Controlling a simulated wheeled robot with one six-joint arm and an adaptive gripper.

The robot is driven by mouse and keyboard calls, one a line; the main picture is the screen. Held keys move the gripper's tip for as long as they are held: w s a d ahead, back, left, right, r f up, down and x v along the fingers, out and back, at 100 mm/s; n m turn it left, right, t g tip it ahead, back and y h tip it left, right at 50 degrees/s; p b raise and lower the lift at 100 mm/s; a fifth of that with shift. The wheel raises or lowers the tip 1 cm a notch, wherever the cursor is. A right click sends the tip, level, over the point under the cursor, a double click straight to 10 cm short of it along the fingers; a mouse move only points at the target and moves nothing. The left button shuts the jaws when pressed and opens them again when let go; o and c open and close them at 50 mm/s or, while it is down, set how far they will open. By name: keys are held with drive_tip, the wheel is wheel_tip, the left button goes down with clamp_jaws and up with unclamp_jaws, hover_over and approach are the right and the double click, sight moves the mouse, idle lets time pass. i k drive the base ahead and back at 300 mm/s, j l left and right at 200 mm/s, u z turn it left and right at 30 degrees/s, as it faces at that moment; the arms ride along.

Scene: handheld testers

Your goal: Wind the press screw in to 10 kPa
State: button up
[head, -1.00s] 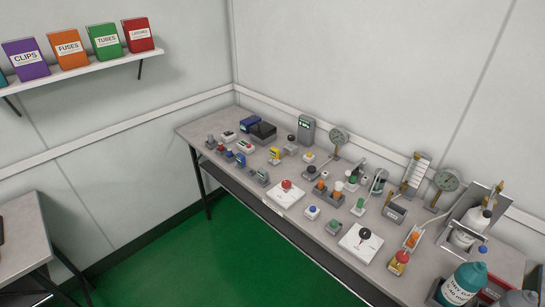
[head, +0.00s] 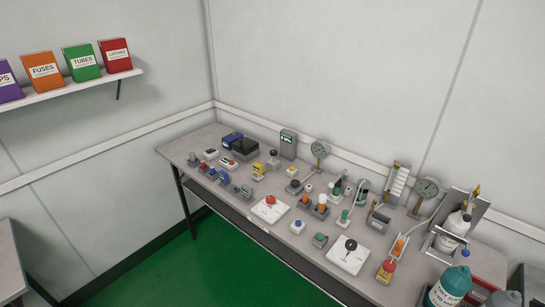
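The bench (head: 180,148) carries a crowded row of handheld testers. Two round dial gauges stand along its back: one near the middle (head: 319,150) and one towards the right (head: 427,188). Their readings are too small to make out. Near the right gauge are a tilted bracket with an orange part (head: 398,246) and a metal frame around a white bottle (head: 452,226), with a blue knob (head: 464,253) beside it. I cannot tell which part is the press screw. My gripper is not in view.
White plates with a red knob (head: 270,199) and a black knob (head: 351,244) lie along the front edge. The green floor (head: 225,265) before the bench is clear. A shelf of boxes (head: 82,63) hangs at left.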

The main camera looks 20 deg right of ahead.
sight(274, 152)
drive_tip(key=i+j, duration=0.2)
drive_tip(key=j, duration=0.2)
drive_tip(key=i+j+u, duration=0.1)
drive_tip(key=j, duration=0.35)
drive_tip(key=i+j+u, duration=0.1)
drive_tip(key=i+j, duration=0.45)
drive_tip(key=j, duration=0.2)
